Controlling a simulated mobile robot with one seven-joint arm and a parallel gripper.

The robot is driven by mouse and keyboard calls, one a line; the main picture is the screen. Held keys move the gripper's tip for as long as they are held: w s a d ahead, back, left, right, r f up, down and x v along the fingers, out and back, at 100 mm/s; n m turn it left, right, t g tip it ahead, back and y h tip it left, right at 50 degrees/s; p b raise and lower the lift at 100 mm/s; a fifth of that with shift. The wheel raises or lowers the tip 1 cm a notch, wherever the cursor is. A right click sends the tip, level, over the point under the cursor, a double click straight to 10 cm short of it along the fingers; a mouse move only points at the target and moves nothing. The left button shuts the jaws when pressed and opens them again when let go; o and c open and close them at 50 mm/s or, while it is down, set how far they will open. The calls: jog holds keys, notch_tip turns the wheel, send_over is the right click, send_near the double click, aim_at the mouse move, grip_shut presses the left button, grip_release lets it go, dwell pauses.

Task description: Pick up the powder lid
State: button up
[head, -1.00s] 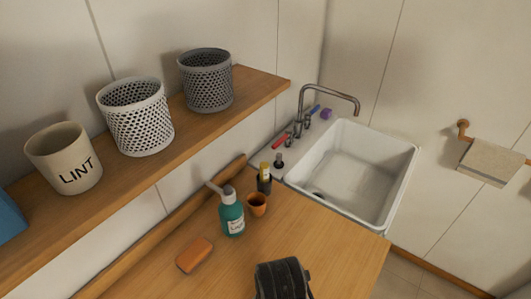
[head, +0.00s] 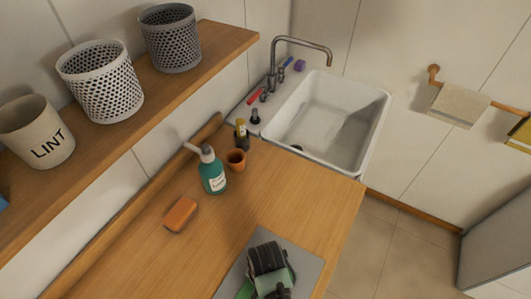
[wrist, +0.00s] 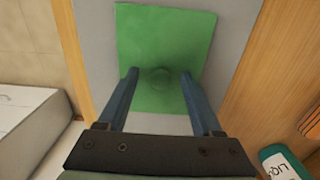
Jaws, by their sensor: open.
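A flat green square with a small round raised knob at its middle, which looks like the powder lid (wrist: 165,40), lies on a grey mat (wrist: 235,30) in the wrist view. My gripper (wrist: 158,76) is open, with its two blue-grey fingers over the green square, one on each side of the knob. I cannot tell whether the fingers touch it. In the head view my dark gripper (head: 267,262) covers most of the green square, and only a green edge (head: 245,289) shows beside the grey mat (head: 305,262).
The white sink (head: 375,120) is beyond. A shelf (head: 160,95) with baskets overhangs the left. The counter's middle is clear.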

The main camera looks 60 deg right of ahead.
jog(key=shift+f, duration=0.1)
grip_shut()
dwell(0.3)
